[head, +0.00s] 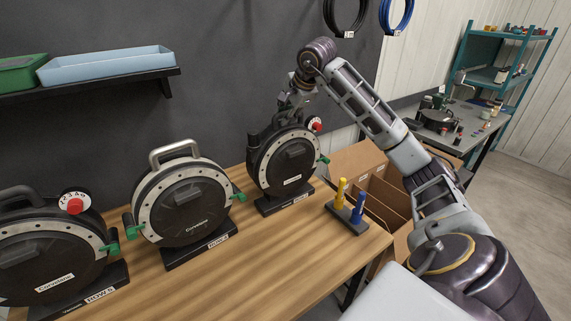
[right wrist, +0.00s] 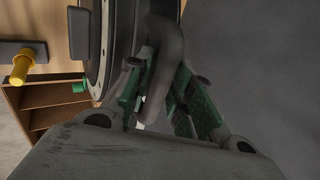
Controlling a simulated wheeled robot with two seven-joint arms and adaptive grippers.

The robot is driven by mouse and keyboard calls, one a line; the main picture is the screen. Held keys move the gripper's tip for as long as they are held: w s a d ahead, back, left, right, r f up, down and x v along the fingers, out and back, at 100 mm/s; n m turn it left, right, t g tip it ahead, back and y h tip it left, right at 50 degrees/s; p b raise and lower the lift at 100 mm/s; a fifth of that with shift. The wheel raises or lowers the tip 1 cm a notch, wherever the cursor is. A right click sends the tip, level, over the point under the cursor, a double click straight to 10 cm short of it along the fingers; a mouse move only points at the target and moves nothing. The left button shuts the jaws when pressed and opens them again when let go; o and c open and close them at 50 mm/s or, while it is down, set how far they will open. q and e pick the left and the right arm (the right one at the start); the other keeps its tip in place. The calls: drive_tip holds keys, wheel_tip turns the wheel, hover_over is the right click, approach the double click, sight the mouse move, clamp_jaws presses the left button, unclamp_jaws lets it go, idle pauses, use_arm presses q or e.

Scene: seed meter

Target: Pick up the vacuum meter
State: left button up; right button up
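Three black disc-shaped meters with pale rims stand on black bases on the wooden table: a left one (head: 52,252), a middle one (head: 187,207) with a grey handle, and a right one (head: 290,163). My right gripper (head: 292,103) is at the top of the right meter. In the right wrist view, the green-padded fingers of my right gripper (right wrist: 166,85) close in on both sides of that meter's grey handle (right wrist: 163,60) and appear to touch it. The right meter still stands at its base. My left gripper is not in view.
A black stand with a yellow peg (head: 341,192) and a blue peg (head: 358,208) is right of the right meter. Cardboard bins (head: 383,192) stand beyond the table's right edge. A wall shelf (head: 100,81) holds a blue tray and a green box. The table front is clear.

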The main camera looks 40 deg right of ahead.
drive_tip(key=shift+c, duration=0.4)
clamp_jaws()
drive_tip(key=shift+r, duration=0.1)
idle(0.4)
